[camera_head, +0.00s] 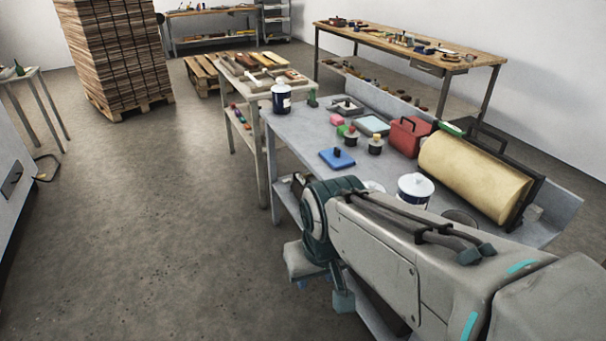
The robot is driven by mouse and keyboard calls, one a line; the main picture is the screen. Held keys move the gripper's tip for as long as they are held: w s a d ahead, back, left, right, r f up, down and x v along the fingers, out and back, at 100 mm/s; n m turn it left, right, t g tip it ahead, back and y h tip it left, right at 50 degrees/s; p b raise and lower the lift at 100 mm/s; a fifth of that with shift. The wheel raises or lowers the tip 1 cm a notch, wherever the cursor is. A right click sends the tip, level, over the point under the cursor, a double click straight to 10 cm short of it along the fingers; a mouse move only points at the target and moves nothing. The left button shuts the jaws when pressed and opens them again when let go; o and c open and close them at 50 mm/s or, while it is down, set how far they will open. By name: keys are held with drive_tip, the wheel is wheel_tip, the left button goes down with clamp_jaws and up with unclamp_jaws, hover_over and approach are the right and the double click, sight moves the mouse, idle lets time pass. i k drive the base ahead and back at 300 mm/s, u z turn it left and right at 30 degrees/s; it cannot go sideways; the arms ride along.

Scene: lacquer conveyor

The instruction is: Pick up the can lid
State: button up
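A white and dark-blue can (414,192) stands on the grey workbench (301,137), with a white lid (416,182) on its top. A flat white round thing (374,186) lies just left of it, partly hidden by my arm; I cannot tell whether it is another lid. A second dark-blue can (281,99) stands at the bench's far left corner. My gripper (325,293) hangs low beside the bench's near left edge, apart from the cans. Its fingers are small and partly hidden, so its opening is unclear.
A blue block (337,158), small bottles (375,145), a red box (409,136) and a large tan roller (474,176) share the bench. A wooden side table (245,80) adjoins its far end. My arm hides the near bench.

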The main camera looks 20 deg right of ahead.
sight(371, 184)
drive_tip(key=u, duration=0.25)
drive_tip(key=i, duration=2.05)
drive_tip(key=z, duration=3.5)
